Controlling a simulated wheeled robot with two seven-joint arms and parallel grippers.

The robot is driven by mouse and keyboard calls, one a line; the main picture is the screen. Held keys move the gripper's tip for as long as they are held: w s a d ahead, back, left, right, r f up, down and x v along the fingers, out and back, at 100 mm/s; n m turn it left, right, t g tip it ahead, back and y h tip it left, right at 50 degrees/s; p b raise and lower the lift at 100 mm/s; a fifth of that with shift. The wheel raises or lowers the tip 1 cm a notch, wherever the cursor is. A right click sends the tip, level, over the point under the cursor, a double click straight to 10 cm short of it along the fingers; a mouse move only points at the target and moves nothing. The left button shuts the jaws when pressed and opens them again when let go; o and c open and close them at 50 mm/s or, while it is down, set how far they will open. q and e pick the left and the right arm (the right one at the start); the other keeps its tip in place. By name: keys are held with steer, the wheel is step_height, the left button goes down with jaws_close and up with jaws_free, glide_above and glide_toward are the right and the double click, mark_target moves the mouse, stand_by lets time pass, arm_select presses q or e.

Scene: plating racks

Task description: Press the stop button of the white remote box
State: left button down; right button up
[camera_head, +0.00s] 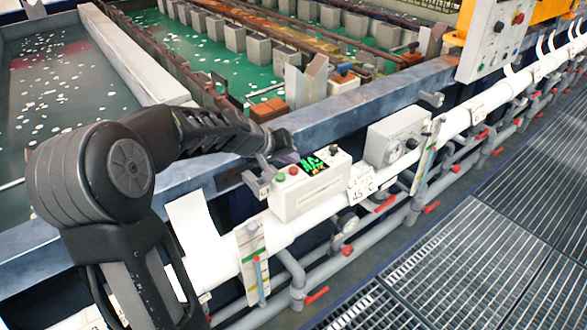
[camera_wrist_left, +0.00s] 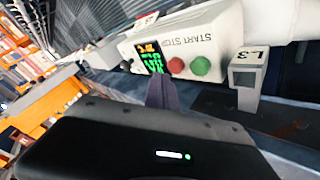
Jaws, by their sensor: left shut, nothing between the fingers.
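The white remote box (camera_head: 311,189) is mounted on the white pipe in the middle of the head view. It has a green button (camera_head: 280,177), a red button (camera_head: 293,170), a lit display (camera_head: 313,163) and a black knob (camera_head: 333,150). In the left wrist view the box (camera_wrist_left: 215,30) appears upside down, with START STOP lettering by the green button (camera_wrist_left: 200,66) and red button (camera_wrist_left: 176,65). My left gripper (camera_head: 287,155) is shut and empty, just behind the box. Its fingertips (camera_wrist_left: 162,80) overlap the display's edge beside the red button; contact cannot be told.
A second grey box (camera_head: 397,135) with a dial is on the pipe to the right. Grey pipes with red valve handles (camera_head: 385,204) run below. A blue-grey tank rim (camera_head: 350,118) lies behind the boxes. Metal grating (camera_head: 480,250) covers the floor at right.

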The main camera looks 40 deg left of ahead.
mark_target(291, 171)
stand_by(0.8)
arm_select(q)
steer(key=shift+f+b, duration=0.45)
steer(key=shift+b, duration=0.2)
steer(key=shift+f+b, duration=0.5)
steer(key=shift+b, duration=0.1)
stand_by(0.6)
steer(key=shift+r, duration=0.1)
steer(key=shift+r+p, duration=0.65)
steer(key=shift+r, duration=0.2)
steer(key=shift+r+p, duration=1.9)
steer(key=shift+r, duration=0.65)
